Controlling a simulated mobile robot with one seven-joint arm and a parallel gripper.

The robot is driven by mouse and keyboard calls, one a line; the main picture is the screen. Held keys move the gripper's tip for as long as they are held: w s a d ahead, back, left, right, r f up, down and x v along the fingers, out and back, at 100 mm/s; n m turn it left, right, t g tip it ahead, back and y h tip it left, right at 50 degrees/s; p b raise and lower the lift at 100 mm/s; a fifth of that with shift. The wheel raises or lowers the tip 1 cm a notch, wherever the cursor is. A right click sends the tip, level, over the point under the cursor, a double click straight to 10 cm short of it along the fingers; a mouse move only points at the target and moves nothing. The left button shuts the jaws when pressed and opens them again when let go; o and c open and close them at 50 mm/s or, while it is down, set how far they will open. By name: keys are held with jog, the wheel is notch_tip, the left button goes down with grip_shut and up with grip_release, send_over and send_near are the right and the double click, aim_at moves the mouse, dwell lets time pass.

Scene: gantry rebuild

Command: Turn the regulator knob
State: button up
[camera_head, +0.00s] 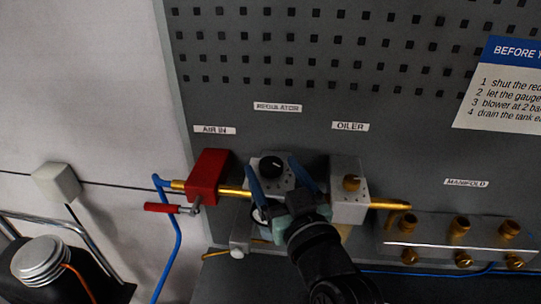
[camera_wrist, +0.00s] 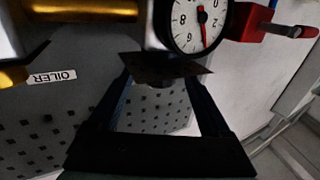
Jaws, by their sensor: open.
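The black regulator knob (camera_head: 271,165) sits on top of the grey regulator block (camera_head: 276,181) below the REGULATOR label (camera_head: 277,107). My gripper (camera_head: 271,162) reaches up from below with its two blue fingers apart, one on each side of the knob in the head view. I cannot tell whether either finger touches the knob. The gripper body hides the lower front of the regulator.
The red AIR IN valve (camera_head: 208,176) stands close on the left, the oiler block (camera_head: 349,190) close on the right. A brass pipe (camera_head: 235,192) joins them. A pressure gauge (camera_wrist: 201,22) shows in the wrist view. The brass-fitted manifold (camera_head: 459,237) is farther right.

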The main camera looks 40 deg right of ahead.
jog(key=shift+x, duration=1.1)
jog(key=shift+f, duration=0.1)
grip_shut()
